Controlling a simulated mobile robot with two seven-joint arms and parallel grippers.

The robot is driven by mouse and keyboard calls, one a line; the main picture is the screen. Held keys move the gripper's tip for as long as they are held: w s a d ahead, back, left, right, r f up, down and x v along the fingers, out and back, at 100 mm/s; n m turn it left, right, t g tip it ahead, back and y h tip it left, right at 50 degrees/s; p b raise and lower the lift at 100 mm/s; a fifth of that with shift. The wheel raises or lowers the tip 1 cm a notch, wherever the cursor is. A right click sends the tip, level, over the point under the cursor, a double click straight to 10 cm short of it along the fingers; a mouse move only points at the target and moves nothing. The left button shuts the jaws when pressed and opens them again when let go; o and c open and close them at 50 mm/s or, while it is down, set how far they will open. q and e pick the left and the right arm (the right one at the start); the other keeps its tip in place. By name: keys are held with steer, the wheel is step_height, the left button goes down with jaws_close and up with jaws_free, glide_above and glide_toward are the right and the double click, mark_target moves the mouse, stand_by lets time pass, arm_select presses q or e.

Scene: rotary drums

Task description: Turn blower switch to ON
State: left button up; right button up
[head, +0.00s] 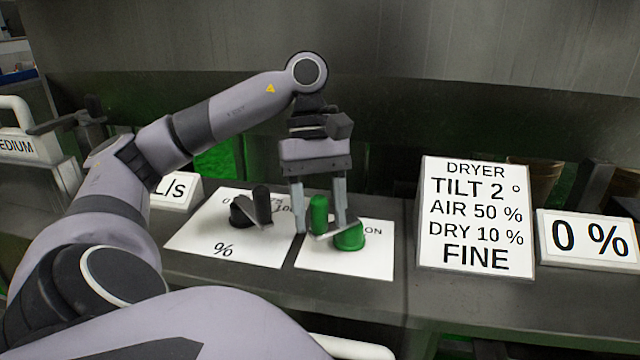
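The blower switch is a green knob (349,238) with an upright green handle (320,214) on a white plate (345,265). The word ON is printed at the plate's right. The handle stands to the left of the knob's round base, away from ON. My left gripper (319,226) points down over the plate, one finger on each side of the handle. It is open, with a small gap showing on both sides of the handle. The gripper covers the plate's upper left part. My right gripper is not in view.
A black dial (243,212) with a handle sits on a white plate marked % (205,247), just left of the switch. A sign reading DRYER, TILT, AIR, DRY and FINE (475,217) stands to the right, beside a 0 % sign (588,239). A dark panel rises behind.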

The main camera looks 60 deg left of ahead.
arm_select(q)
steer(key=p+v, duration=0.4)
steer(key=v, duration=0.2)
steer(key=shift+d+r, duration=0.1)
steer(key=shift+a+r+p, duration=0.3)
steer(key=shift+r+p, duration=0.15)
steer(key=shift+p, duration=0.05)
stand_by(0.6)
